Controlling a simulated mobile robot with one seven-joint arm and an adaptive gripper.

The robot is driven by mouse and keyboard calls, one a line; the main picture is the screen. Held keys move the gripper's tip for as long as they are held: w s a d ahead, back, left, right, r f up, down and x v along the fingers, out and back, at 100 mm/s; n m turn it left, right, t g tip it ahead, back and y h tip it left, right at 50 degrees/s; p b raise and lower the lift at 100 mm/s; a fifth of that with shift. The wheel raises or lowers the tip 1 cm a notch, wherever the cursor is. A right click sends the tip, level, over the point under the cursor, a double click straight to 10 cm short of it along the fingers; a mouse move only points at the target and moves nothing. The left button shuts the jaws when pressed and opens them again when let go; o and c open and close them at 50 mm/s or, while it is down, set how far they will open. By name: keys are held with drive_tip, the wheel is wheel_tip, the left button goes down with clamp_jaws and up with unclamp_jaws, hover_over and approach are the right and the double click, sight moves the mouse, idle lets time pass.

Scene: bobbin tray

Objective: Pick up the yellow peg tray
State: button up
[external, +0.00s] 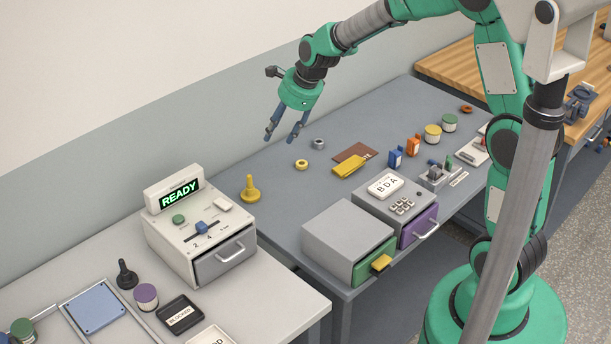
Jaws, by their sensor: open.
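My gripper (281,138) hangs open and empty above the back of the grey bench, fingers pointing down. A flat yellow block (349,166), perhaps the yellow peg tray, lies on the bench against a brown plate (357,152). It is right of my gripper and lower in the picture, well apart from it. Any pegs on it are too small to make out. A yellow peg-shaped piece (250,190) with a round base stands upright at the bench's left.
A yellow ring (301,164) and a grey ring (318,143) lie between my gripper and the yellow block. Blue (395,159) and orange (413,146) pieces stand right of the block. A grey drawer box (345,232) and keypad unit (392,200) stand in front.

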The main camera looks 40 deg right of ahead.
drive_tip(key=w+f+m, duration=0.4)
drive_tip(key=f, duration=0.2)
drive_tip(key=w+d+f+m+p, duration=0.1)
drive_tip(key=w+f+m, duration=0.3)
drive_tip(key=f, duration=0.3)
drive_tip(key=shift+w+d+f, duration=0.15)
drive_tip(key=shift+w+d, duration=0.1)
drive_tip(key=shift+w, duration=0.3)
drive_tip(key=shift+f, duration=0.1)
drive_tip(key=b, duration=0.1)
hover_over(252, 188)
drive_tip(key=s, duration=0.2)
drive_tip(key=shift+w+d+f, duration=0.15)
drive_tip(key=shift+f, duration=1.8)
drive_tip(key=shift+w+d+f, duration=0.1)
drive_tip(key=shift+f, duration=1.8)
drive_tip(key=shift+f, duration=0.1)
drive_tip(key=shift+b+x, duration=0.9)
drive_tip(key=shift+x, duration=1.6)
drive_tip(key=shift+d, duration=0.1)
drive_tip(key=shift+s, duration=0.1)
drive_tip(key=shift+c, duration=0.2)
clamp_jaws()
